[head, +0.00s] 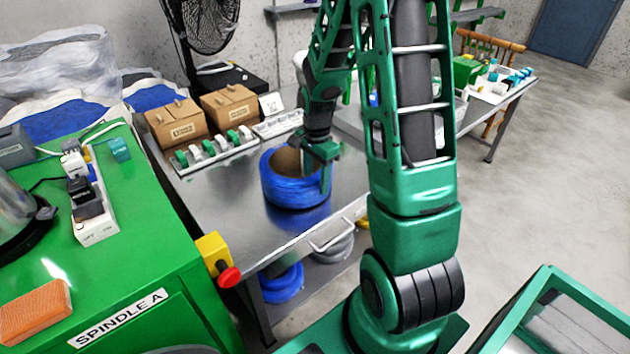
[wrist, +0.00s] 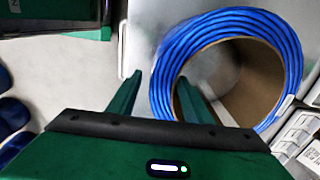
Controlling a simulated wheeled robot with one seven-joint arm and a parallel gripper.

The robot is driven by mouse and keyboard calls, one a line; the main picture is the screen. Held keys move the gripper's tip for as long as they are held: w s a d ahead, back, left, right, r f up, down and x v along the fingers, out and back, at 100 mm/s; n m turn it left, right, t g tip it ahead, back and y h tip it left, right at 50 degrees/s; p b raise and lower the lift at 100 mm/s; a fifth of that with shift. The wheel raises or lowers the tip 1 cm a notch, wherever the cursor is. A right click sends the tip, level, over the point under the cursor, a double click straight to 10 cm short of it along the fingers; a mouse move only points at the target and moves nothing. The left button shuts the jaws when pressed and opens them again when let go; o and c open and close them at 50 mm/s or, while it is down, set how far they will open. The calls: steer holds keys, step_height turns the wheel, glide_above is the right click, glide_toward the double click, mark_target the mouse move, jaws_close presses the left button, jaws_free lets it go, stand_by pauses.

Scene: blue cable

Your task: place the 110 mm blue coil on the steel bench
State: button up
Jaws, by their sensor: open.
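The blue coil (head: 282,190) stands on the steel bench (head: 232,218), wound round a brown cardboard core. My gripper (head: 318,172) is at the coil's right side in the head view, with one finger in front of its outer wall. In the wrist view the coil (wrist: 292,50) fills the upper right. My gripper (wrist: 160,85) is open there, one finger inside the core's opening and the other outside the coil's wall, with the wall between them. Whether either finger touches the coil cannot be told. Part of the coil's right side is hidden by my gripper in the head view.
Cardboard boxes (head: 228,105) and a rack of small spools (head: 208,148) stand at the bench's back. Another blue coil (head: 284,283) lies below the bench. A green cabinet (head: 120,235) with a red button (head: 229,277) adjoins at left. Bare bench lies in front of the coil.

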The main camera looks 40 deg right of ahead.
step_height(320, 180, up, 11)
steer(key=s+a+r+n, duration=0.1)
steer(key=s+r+n, duration=0.1)
steer(key=s, duration=0.6)
steer(key=s+a+r+n, duration=0.1)
steer(key=s+r+n, duration=0.1)
steer(key=s+n, duration=0.3)
steer(key=s+a+r+n, duration=0.1)
steer(key=s+n, duration=0.3)
steer(key=s, duration=0.8)
steer(key=shift+a+r, duration=0.15)
steer(key=shift+r, duration=0.65)
steer(key=shift+s, duration=0.1)
steer(key=shift+w+f, duration=0.25)
steer(key=shift+w, duration=0.4)
